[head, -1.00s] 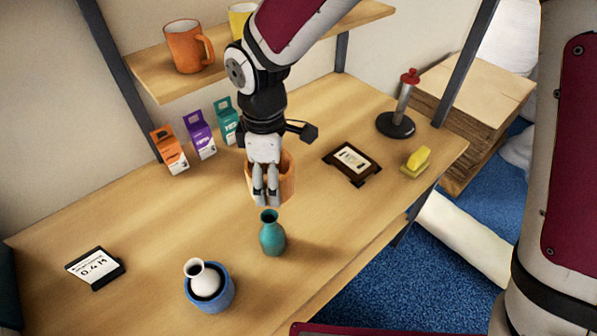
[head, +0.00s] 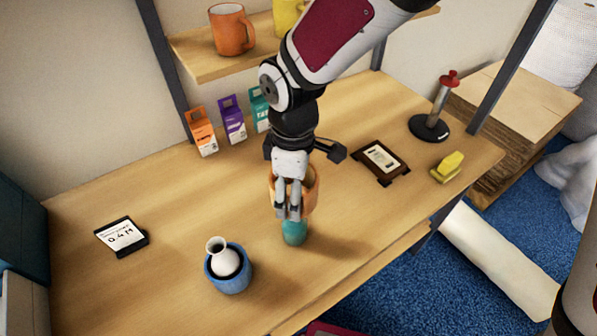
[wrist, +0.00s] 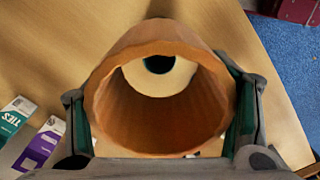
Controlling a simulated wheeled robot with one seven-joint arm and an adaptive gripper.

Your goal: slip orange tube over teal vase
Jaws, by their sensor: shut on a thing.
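The orange tube (head: 311,192) is held upright between the fingers of my gripper (head: 290,210), which is shut on its wall. The teal vase (head: 295,233) stands on the table directly below; in the head view its neck is hidden behind the fingers and tube. In the wrist view the tube (wrist: 110,110) fills the middle. Through its bore I see pale tabletop and the dark, teal-edged vase top (wrist: 158,64), off toward the upper edge of the far opening. I cannot tell whether the tube's lower rim is around the vase neck or just above it.
A white vase (head: 221,262) stands inside a blue tube (head: 232,282) to the left. A display (head: 121,236) lies far left. Small cartons (head: 202,131) line the back. A dark frame (head: 380,160), yellow block (head: 447,167) and red-topped stand (head: 432,126) are at right.

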